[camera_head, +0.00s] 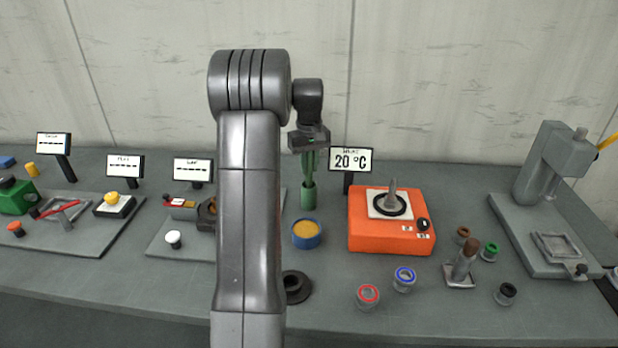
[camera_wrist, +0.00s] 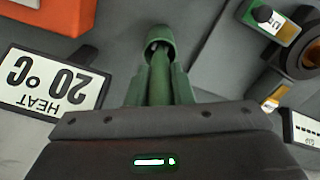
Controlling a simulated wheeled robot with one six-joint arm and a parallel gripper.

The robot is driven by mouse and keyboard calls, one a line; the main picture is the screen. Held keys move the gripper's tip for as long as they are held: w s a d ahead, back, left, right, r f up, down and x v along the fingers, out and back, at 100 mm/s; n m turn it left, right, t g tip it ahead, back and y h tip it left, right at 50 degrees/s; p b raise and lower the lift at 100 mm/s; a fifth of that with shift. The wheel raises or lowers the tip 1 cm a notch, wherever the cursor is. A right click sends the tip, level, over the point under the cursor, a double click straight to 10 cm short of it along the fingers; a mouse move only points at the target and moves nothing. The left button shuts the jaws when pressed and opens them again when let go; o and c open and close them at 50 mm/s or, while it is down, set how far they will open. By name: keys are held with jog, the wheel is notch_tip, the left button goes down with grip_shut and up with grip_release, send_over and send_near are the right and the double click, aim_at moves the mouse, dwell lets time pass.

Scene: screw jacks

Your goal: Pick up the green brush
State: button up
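The green brush (camera_head: 308,196) stands upright on the bench in the head view, below my gripper (camera_head: 308,165). Its rounded far end (camera_wrist: 160,42) shows at the top middle of the wrist view, with a dark opening and a green shaft running back toward the gripper. My gripper points down, and its greenish fingers (camera_wrist: 159,92) lie on either side of the shaft. The similar colours make it hard to tell whether the fingers touch it or leave a small gap. The dark gripper body hides the near end of the shaft.
A display reading 20 °C (camera_head: 351,159) and an orange hot plate (camera_head: 391,234) stand close on the right. A blue dish with yellow contents (camera_head: 306,233) is in front. Small jars (camera_head: 368,296) stand front right. A grey press (camera_head: 545,190) is far right.

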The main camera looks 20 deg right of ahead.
grip_shut()
notch_tip(320, 180, up, 10)
dwell(0.3)
dwell(2.1)
